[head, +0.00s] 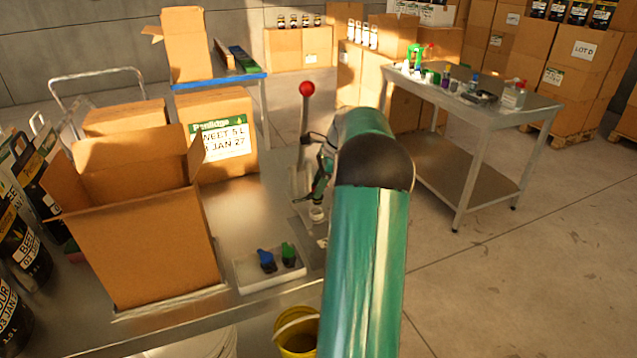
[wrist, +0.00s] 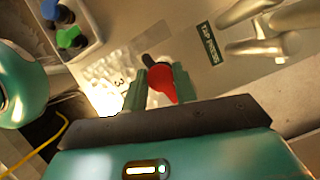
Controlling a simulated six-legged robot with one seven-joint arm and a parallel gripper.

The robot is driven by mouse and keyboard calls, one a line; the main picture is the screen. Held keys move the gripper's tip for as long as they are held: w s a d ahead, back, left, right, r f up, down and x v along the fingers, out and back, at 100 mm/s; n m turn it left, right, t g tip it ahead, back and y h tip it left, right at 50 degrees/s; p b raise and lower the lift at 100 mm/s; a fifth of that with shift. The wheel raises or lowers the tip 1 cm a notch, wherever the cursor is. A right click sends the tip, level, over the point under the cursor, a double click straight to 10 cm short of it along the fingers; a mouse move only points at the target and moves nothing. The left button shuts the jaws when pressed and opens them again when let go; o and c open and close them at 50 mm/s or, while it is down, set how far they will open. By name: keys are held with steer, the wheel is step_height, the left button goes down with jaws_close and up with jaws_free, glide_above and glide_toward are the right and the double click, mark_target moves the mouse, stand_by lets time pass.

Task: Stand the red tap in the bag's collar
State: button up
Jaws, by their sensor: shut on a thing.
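The red tap (wrist: 161,82) is between the two green fingers of my gripper (wrist: 157,90) in the wrist view. The gripper is shut on it, and a dark end of the tap points away from the palm. A clear, crumpled bag (wrist: 100,72) with a printed mark lies on the metal bench beyond the fingers. I cannot make out its collar in the wrist view; the tap and fingers cover that area. In the head view, a small pale round piece (head: 317,213), possibly the collar, stands below my gripper. The red tap cannot be made out there.
A white tray (head: 245,284) with a blue tap (head: 266,260) and a green tap (head: 288,254) is left of my arm. A press lever with a red knob (head: 306,89) rises behind. An open carton (head: 150,245) fills the bench's left. A yellow bucket (head: 297,335) stands in front.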

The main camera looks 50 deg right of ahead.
steer(key=shift+w+f, duration=0.1)
steer(key=shift+f, duration=1.7)
steer(key=shift+f, duration=0.25)
steer(key=o, duration=1)
steer(key=v, duration=1.3)
steer(key=shift+d+r, duration=0.15)
steer(key=shift+r, duration=0.2)
